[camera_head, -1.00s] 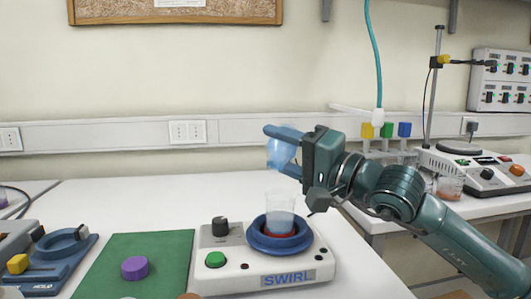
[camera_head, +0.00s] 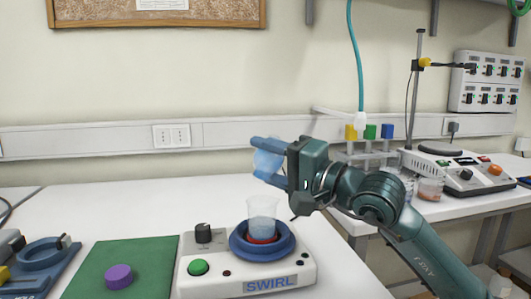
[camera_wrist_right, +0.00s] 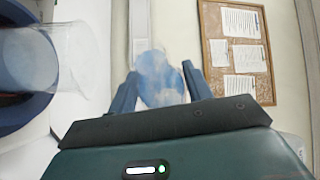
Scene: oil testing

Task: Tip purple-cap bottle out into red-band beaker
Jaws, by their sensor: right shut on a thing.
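My right gripper (camera_head: 264,161) is shut on a clear, bluish bottle (camera_head: 268,164) and holds it in the air above the beaker. The bottle looks tilted, but its mouth and any liquid stream are hard to make out. In the right wrist view the bottle (camera_wrist_right: 158,78) sits between the two blue fingers. The clear beaker (camera_head: 262,209), red near its base, stands upright in the blue ring of the SWIRL device (camera_head: 205,266). The beaker (camera_wrist_right: 62,65) also shows at the left of the right wrist view. A purple cap (camera_head: 118,276) lies on a green mat (camera_head: 150,254). My left gripper is not in view.
A blue holder (camera_head: 45,256) stands at the far left. A side table at the right carries a white device (camera_head: 465,178), another small beaker (camera_head: 430,189) and a stand with coloured blocks. The white table behind the mat and device is clear.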

